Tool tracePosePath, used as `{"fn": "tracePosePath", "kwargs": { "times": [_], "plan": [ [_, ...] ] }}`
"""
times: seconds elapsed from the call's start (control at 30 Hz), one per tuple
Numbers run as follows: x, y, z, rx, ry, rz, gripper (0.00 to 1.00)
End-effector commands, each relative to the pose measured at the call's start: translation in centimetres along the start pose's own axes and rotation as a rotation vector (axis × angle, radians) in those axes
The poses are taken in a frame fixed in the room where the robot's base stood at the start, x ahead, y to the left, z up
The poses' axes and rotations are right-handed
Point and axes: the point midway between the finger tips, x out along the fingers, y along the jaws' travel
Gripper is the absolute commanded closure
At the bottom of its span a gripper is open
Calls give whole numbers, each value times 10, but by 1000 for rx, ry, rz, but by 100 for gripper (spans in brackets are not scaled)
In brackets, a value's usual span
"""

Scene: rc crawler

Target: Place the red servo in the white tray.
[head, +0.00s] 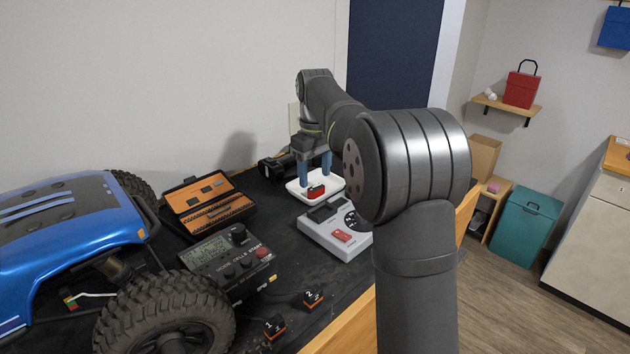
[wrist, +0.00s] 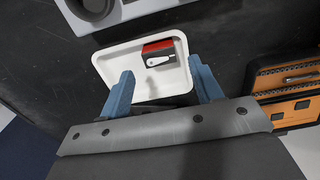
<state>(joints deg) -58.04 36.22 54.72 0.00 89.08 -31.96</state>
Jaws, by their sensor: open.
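The white tray (head: 334,183) lies on the black bench top in the head view, beyond a grey device. The red servo (head: 316,192) is in the tray, toward one side. In the wrist view the tray (wrist: 112,62) shows with the servo (wrist: 157,51) at its upper right, a red and dark block with a white horn on its face. My gripper (head: 317,168) is over the tray, its two blue fingers apart. In the wrist view my gripper (wrist: 160,88) is open and empty, and the servo lies apart from both fingertips.
A grey device with a red switch (head: 342,236) stands close in front of the tray. An open orange-lined case (head: 210,205) and a dark control box (head: 228,262) are to the left. The blue crawler (head: 75,220) fills the left side.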

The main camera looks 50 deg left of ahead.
Motion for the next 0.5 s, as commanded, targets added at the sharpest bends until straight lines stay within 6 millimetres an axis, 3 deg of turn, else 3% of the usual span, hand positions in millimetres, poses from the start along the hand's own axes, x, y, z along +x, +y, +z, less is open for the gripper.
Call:
{"fn": "tracePosePath", "kwargs": {
  "times": [0.2,0.5],
  "plan": [
    [-51,1,-1,0,4,3,41],
    [-88,0,0,0,1,1,41]
  ]
}}
